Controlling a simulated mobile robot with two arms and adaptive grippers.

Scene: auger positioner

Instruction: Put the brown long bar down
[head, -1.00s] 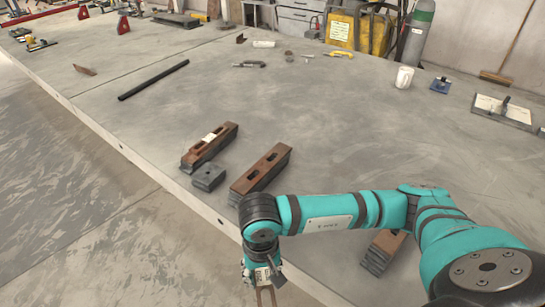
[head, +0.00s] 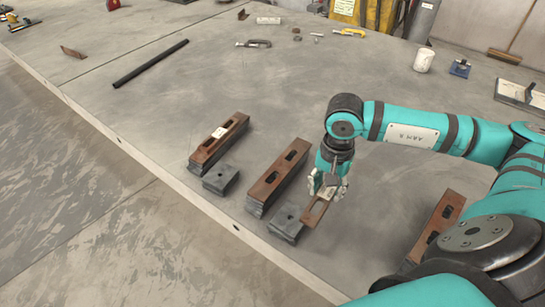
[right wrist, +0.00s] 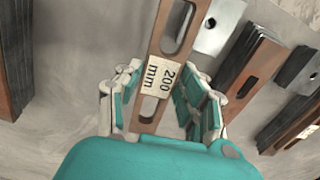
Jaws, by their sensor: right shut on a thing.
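The brown long bar (head: 314,213) is a flat slotted piece. My right gripper (head: 328,188) is shut on it, over the table between the middle and right stacks. In the right wrist view the bar (right wrist: 172,38) runs between the fingers (right wrist: 160,98), with a pale "200 mm" label between them. I cannot tell whether its lower end touches the table. My left gripper is not in view.
Stacks of brown slotted bars stand at left (head: 207,152), middle (head: 268,188) and right (head: 443,215). Grey blocks lie near the front edge, one (head: 220,180) by the left stack and another (head: 287,222) by the middle stack.

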